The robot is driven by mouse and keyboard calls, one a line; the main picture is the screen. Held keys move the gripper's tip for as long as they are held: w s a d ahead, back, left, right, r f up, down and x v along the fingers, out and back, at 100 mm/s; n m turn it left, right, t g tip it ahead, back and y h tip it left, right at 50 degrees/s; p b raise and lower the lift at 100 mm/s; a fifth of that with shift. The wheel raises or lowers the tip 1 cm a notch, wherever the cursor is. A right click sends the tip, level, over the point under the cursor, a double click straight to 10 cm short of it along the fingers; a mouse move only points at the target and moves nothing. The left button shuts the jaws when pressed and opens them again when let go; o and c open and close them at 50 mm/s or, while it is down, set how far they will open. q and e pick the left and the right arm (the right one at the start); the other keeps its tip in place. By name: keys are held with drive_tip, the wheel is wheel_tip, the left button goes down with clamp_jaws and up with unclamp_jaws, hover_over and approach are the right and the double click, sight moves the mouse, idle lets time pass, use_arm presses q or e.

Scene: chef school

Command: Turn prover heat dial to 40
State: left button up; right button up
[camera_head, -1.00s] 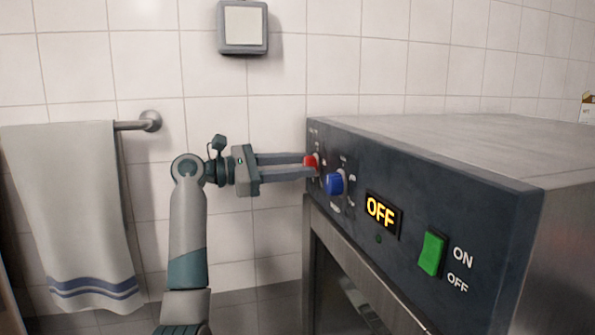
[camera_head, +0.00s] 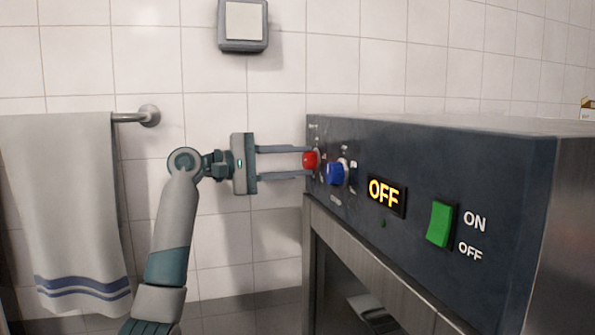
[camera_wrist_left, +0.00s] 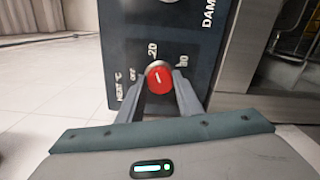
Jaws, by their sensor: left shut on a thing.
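The prover (camera_head: 470,165) is a dark-fronted metal cabinet at the right in the head view. Its red heat dial (camera_head: 310,160) is at the far left of the panel. My left gripper (camera_head: 306,161) is shut on the red dial, one finger above and one below it in the head view. In the left wrist view the fingers flank the red dial (camera_wrist_left: 159,78). The panel there reads HEAT °C, OFF, 20 and what looks like 80. A short white mark on the dial points roughly up toward the 20 side; its exact setting is unclear. My right gripper is not visible.
A blue dial (camera_head: 336,173) sits just right of the red one. Further right are a display (camera_head: 385,194) lit OFF and a green switch (camera_head: 440,223). A towel (camera_head: 65,210) hangs on a rail at the left. The tiled wall is behind.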

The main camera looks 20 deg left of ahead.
use_arm(q)
drive_tip(key=m+b, duration=0.1)
drive_tip(key=m, duration=0.1)
drive_tip(key=m+b, duration=0.1)
drive_tip(key=m, duration=0.1)
drive_tip(key=m+b, duration=0.1)
drive_tip(key=m, duration=0.1)
drive_tip(key=shift+f, duration=0.3)
drive_tip(key=m+b, duration=0.1)
drive_tip(key=m, duration=0.3)
drive_tip(key=shift+b, duration=0.3)
drive_tip(key=m+b, duration=0.1)
drive_tip(key=m, duration=0.2)
drive_tip(key=shift+f+m, duration=0.15)
drive_tip(key=shift+m, duration=0.15)
drive_tip(key=m+b, duration=0.1)
drive_tip(key=m, duration=0.2)
drive_tip(key=shift+w+m, duration=0.1)
drive_tip(key=shift+m, duration=0.2)
drive_tip(key=m+b, duration=0.1)
drive_tip(key=m, duration=0.2)
drive_tip(key=shift+f+m, duration=0.1)
drive_tip(key=shift+m, duration=0.2)
drive_tip(key=m, duration=0.3)
drive_tip(key=shift+m, duration=0.4)
drive_tip(key=m+b, duration=0.1)
drive_tip(key=m, duration=0.2)
drive_tip(key=shift+w+a, duration=0.1)
drive_tip(key=shift+m, duration=0.6)
